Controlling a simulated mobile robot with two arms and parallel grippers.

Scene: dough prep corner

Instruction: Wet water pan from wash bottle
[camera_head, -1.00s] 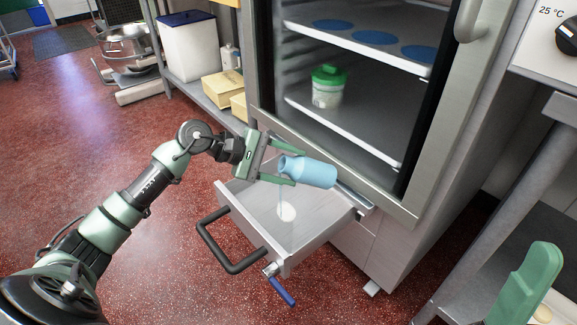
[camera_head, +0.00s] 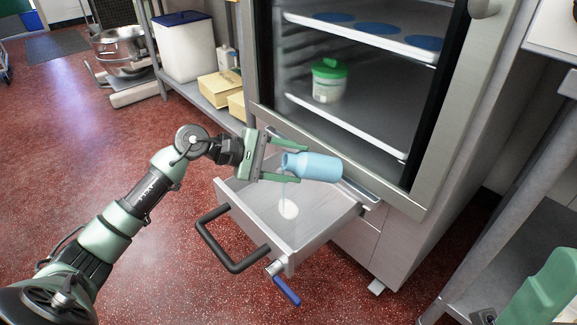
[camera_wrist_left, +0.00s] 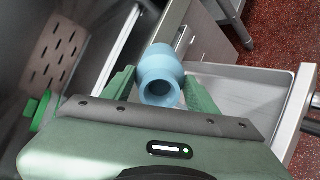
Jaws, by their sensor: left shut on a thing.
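My left gripper (camera_head: 283,162) is shut on a light blue wash bottle (camera_head: 318,167), which lies on its side with its open neck toward the left. The bottle also shows between the fingers in the left wrist view (camera_wrist_left: 160,78), its round mouth facing the camera. It is held above the water pan (camera_head: 318,233), a pale open drawer with a black handle that is pulled out below the oven cabinet. A faint thin streak hangs below the bottle's neck, and a small whitish round patch (camera_head: 288,209) shows on the pan floor. A green part of my right arm shows at the lower right; its fingertips cannot be made out.
The cabinet (camera_head: 440,120) stands behind the pan, with a green-lidded tub (camera_head: 329,80) and blue discs (camera_head: 379,27) on its shelves. A blue-handled valve (camera_head: 284,288) sticks out at the pan's front.

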